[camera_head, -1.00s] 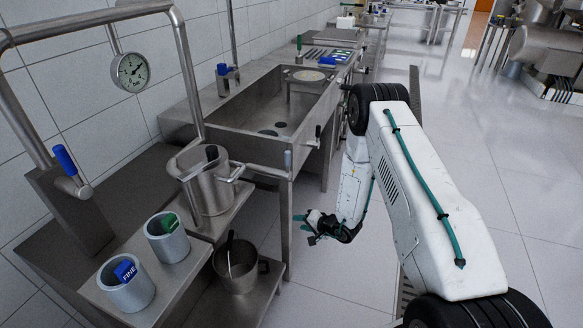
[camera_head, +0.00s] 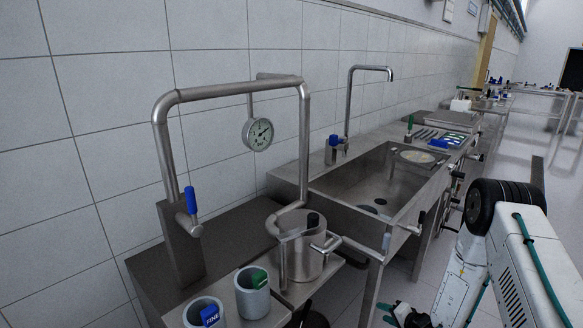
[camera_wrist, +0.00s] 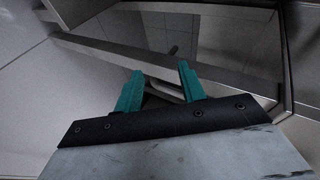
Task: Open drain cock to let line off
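A steel pipe (camera_head: 235,90) with a pressure gauge (camera_head: 258,134) runs over a steel pot (camera_head: 301,258). A cock with a small lever (camera_head: 326,243) sticks out at the pot's right. A blue-handled lever (camera_head: 191,200) stands on the steel column at the left. I cannot tell which is the drain cock. My gripper (camera_wrist: 160,72) has two teal fingers, apart and empty. In the head view it (camera_head: 405,318) is low at the bottom edge, below and right of these fittings, touching none of them.
A steel sink bench (camera_head: 345,210) runs back along the tiled wall, with several handles on its front. Two grey cups (camera_head: 203,312) (camera_head: 256,300) hold a blue and a green block. The floor aisle right of the bench looks clear.

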